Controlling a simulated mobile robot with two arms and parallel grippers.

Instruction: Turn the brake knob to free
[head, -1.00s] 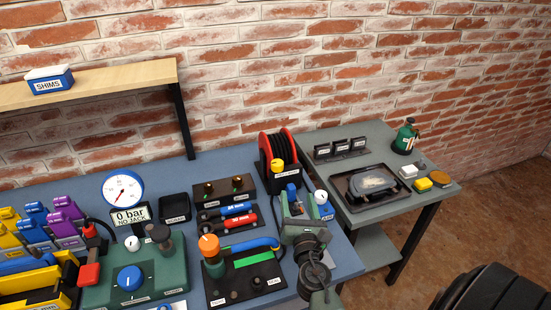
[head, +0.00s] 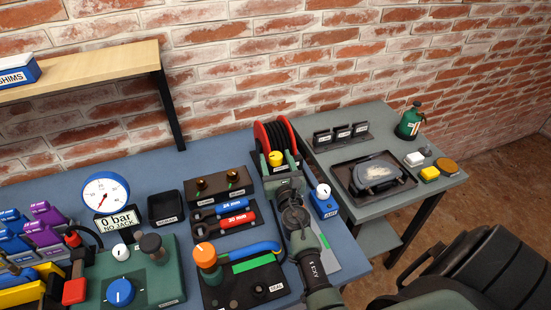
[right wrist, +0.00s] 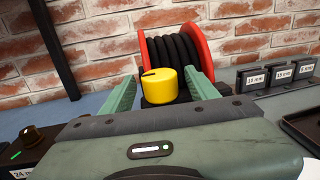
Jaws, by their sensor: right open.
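The yellow knob (head: 276,158) stands in front of the red-and-black reel (head: 275,138) on the blue bench; I take it for the brake knob, though its label is hidden. A dark pointer mark on its top points left in the right wrist view (right wrist: 160,85). My right gripper (head: 279,170) is open. In the right wrist view its two green fingers (right wrist: 160,92) stand on either side of the knob, with a narrow gap showing at each side. The knob's base is partly hidden behind the gripper body. My left gripper is not in view.
Left of my right arm are an orange-topped knob (head: 204,253) on a black plate, two wrenches and a green panel with a blue knob (head: 121,291). A blue box with a white knob (head: 323,197) stands close on the right. The grey side table (head: 405,207) holds a tray.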

